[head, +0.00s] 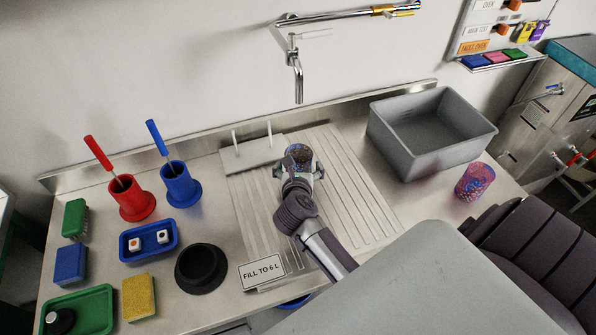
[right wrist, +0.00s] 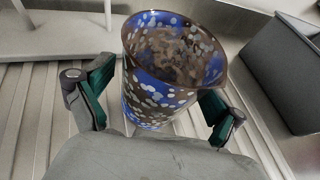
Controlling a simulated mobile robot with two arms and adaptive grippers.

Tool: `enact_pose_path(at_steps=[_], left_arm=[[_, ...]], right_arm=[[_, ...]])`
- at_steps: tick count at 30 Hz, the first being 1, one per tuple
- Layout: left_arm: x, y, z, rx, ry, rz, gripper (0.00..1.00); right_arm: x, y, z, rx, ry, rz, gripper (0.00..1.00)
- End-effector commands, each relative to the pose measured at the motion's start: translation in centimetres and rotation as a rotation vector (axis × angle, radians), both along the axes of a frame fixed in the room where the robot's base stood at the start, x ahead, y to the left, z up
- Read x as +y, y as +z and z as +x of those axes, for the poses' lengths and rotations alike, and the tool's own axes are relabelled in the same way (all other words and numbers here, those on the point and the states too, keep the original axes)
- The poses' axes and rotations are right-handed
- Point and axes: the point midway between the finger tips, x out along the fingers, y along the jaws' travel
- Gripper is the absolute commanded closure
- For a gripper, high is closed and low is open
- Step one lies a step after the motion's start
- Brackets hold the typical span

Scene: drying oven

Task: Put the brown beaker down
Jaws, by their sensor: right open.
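The brown beaker (head: 298,153), speckled with blue and white, appears upright on the ribbed draining board (head: 350,190). In the right wrist view the beaker (right wrist: 172,60) fills the middle, its open rim facing up and its lower part partly hidden by my gripper body. My right gripper (head: 299,171) is open, with one finger on each side of the beaker. Its green-padded fingers also show in the right wrist view (right wrist: 152,98), with a visible gap to the left of the beaker; contact on the right side cannot be told. My left gripper is not in view.
A grey basin (head: 432,135) stands right of the board, with a pink-purple speckled beaker (head: 474,182) in front of it. A white pegged rack (head: 252,153) is behind left. Red (head: 132,198) and blue (head: 181,184) brush holders stand left. A tap (head: 298,80) hangs above.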

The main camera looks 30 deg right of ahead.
Motion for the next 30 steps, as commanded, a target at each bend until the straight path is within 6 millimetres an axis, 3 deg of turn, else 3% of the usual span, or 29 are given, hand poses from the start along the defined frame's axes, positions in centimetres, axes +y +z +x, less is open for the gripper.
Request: enact_pose_path(at_steps=[15, 21, 30], left_arm=[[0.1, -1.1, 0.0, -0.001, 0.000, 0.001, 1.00], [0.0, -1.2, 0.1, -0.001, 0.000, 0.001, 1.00], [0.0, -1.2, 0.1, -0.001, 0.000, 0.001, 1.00]], right_arm=[[5.5, 3.6, -7.5, 0.001, 0.001, 0.004, 0.06], [6.3, 4.3, -8.7, 0.001, 0.000, 0.002, 0.06], [6.4, 4.4, -8.8, 0.001, 0.000, 0.002, 0.06]])
